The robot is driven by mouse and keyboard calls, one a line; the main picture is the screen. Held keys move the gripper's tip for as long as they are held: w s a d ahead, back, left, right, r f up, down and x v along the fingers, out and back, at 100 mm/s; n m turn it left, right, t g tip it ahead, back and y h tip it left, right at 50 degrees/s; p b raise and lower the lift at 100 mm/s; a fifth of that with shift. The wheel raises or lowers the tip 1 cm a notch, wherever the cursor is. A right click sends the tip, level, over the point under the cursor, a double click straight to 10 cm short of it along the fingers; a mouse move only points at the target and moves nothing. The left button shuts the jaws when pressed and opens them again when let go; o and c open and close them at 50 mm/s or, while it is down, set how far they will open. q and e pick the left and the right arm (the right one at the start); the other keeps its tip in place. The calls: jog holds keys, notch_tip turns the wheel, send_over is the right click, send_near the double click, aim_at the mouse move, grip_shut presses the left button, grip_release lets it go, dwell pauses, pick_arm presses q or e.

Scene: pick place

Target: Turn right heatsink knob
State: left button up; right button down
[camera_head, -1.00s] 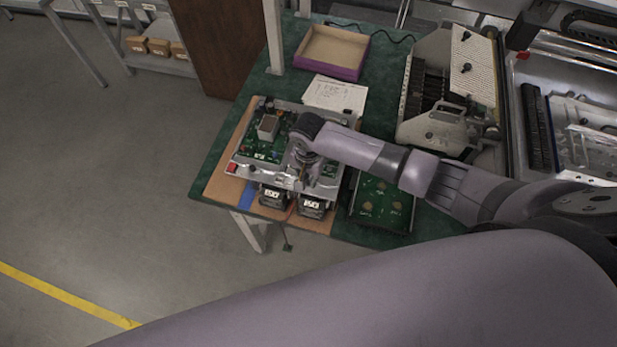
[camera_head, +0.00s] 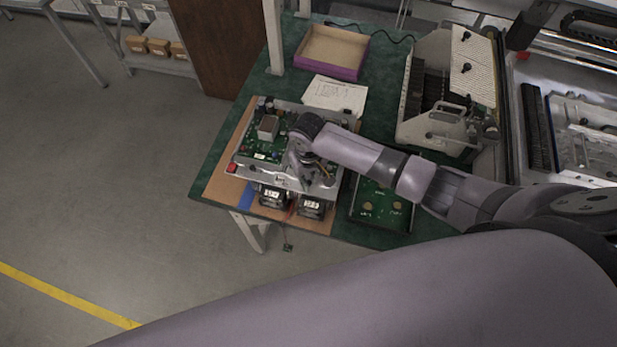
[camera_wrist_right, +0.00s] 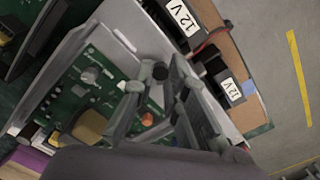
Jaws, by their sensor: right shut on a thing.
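My right gripper (camera_head: 303,182) is over the front right edge of the metal-framed green circuit board unit (camera_head: 245,158) on the table. In the right wrist view its two fingers (camera_wrist_right: 162,75) are closed around a small dark round knob (camera_wrist_right: 160,72) by the metal heatsink wall (camera_wrist_right: 118,38). The fingers and wrist hide part of the knob, and the head view does not show it. The left gripper is in neither view.
Two black 12 V units (camera_head: 272,197) sit at the board's front edge. A second green board (camera_head: 377,205) lies to the right. Papers (camera_head: 335,95) and a purple-rimmed tray (camera_head: 331,50) lie behind. A metal machine (camera_head: 440,128) stands further right.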

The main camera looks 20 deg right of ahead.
jog(key=n, duration=0.5)
jog(key=shift+n, duration=0.3)
jog(key=n, duration=1.6)
jog(key=n+b, duration=0.1)
jog(key=n, duration=0.4)
jog(key=shift+f+n, duration=0.1)
jog(key=shift+n, duration=0.3)
jog(key=n+b, duration=0.2)
jog(key=n, duration=0.3)
jog(key=n+b, duration=0.1)
jog(key=n, duration=0.4)
jog(key=shift+n+b, duration=0.4)
jog(key=n+b, duration=0.1)
jog(key=n, duration=0.4)
jog(key=shift+n+b, duration=0.3)
